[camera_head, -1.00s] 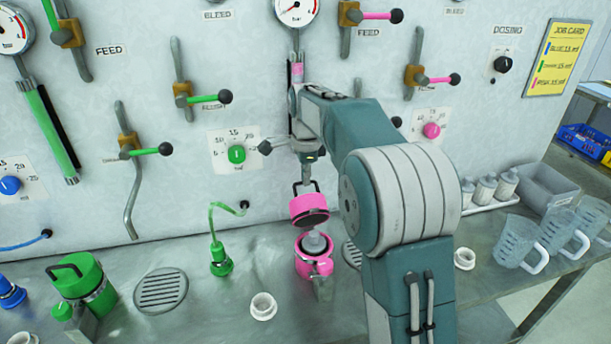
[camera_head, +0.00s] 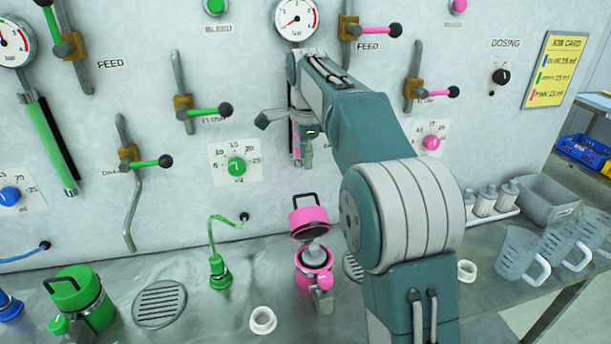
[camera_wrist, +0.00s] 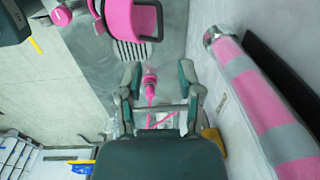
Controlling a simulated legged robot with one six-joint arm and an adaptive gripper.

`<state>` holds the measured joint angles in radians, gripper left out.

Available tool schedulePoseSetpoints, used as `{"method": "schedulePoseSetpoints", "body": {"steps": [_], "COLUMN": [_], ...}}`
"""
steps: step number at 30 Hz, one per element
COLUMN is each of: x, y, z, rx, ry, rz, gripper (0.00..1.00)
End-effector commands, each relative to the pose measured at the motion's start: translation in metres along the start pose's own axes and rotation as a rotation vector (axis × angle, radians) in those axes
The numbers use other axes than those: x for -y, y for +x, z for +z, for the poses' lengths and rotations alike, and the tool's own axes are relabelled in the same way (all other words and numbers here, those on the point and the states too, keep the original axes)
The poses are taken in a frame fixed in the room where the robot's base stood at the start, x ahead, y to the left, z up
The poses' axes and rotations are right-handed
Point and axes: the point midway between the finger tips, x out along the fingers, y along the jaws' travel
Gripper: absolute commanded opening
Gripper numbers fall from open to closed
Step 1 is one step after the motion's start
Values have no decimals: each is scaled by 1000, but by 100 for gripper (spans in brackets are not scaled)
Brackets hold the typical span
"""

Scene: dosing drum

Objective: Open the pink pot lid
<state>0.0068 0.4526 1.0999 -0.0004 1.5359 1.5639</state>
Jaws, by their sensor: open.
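The pink pot (camera_head: 314,283) stands on the steel bench below the wall panel. Its pink lid (camera_head: 308,217) stands raised and tilted above the pot, with its dark handle upward. A grey part (camera_head: 315,252) shows between the lid and the pot's mouth. My gripper (camera_head: 303,158) is above the lid, apart from its handle, and holds nothing. In the wrist view my gripper (camera_wrist: 158,78) has its fingers spread. The lid with its handle (camera_wrist: 130,18) shows at the top of that view, beyond the fingers.
A green pot (camera_head: 78,292) stands at the left, and a green nozzle (camera_head: 219,272) is left of the pink pot. A small white cup (camera_head: 262,320) stands in front. Clear jugs (camera_head: 520,253) are at the right. Valve levers (camera_head: 210,112) project from the wall.

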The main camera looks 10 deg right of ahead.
Motion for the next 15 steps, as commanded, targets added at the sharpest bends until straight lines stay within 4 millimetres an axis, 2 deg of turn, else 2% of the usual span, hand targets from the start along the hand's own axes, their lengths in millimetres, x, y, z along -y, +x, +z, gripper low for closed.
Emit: {"method": "schedulePoseSetpoints", "body": {"steps": [6, 14, 15], "x": [0, 0, 0], "y": [-19, -21, -21], "z": [0, 0, 0], "rx": [0, 0, 0], "ry": [0, 0, 0], "rz": [1, 3, 2], "gripper": [47, 47, 34]}}
